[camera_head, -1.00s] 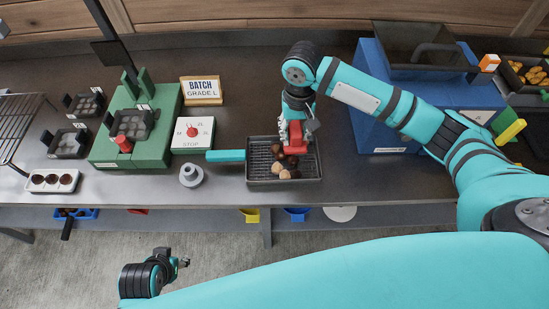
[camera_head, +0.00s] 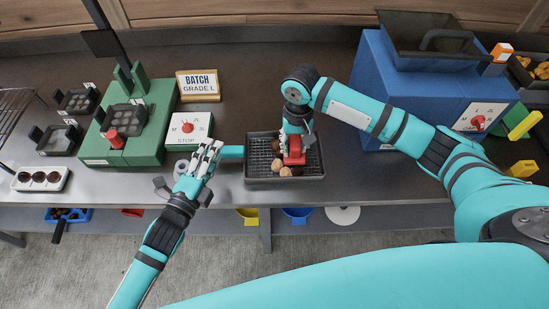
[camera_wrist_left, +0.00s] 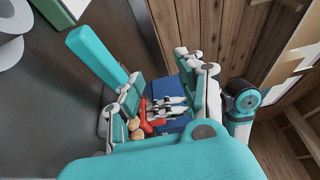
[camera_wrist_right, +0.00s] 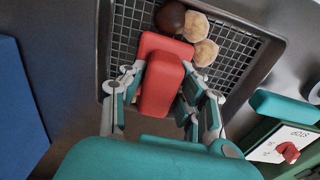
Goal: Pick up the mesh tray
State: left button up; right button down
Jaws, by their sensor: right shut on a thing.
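The mesh tray (camera_head: 285,183) is a dark rectangular tray with a mesh bottom. It sits at the counter's front edge with several chestnuts (camera_wrist_right: 200,28) in it. Its teal handle (camera_head: 232,152) points left. My left gripper (camera_head: 213,150) is open at the free end of that handle; the handle also shows in the left wrist view (camera_wrist_left: 95,55), beside the fingers and not clearly between them. My right gripper (camera_wrist_right: 160,92) is shut on a red block (camera_wrist_right: 162,80) over the tray. I cannot tell whether the block is fixed to the tray.
A stop panel (camera_head: 188,130) and a grey round piece (camera_head: 181,168) stand left of the handle. A green press (camera_head: 150,130) is further left. A blue machine (camera_head: 385,85) stands behind and right of the tray. Bare counter lies behind the tray.

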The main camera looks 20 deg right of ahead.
pick_arm(q)
send_near(227, 156)
jog(key=x, duration=0.5)
jog(key=shift+f, duration=0.3)
jog(key=shift+w+d+r, duration=0.35)
jog(key=shift+w+d, duration=0.1)
jog(key=shift+w, duration=0.15)
jog(key=shift+p+x, duration=0.35)
jog(key=shift+x, duration=2.65)
jog(key=shift+f, duration=0.15)
jog(key=shift+c, duration=0.3)
grip_shut()
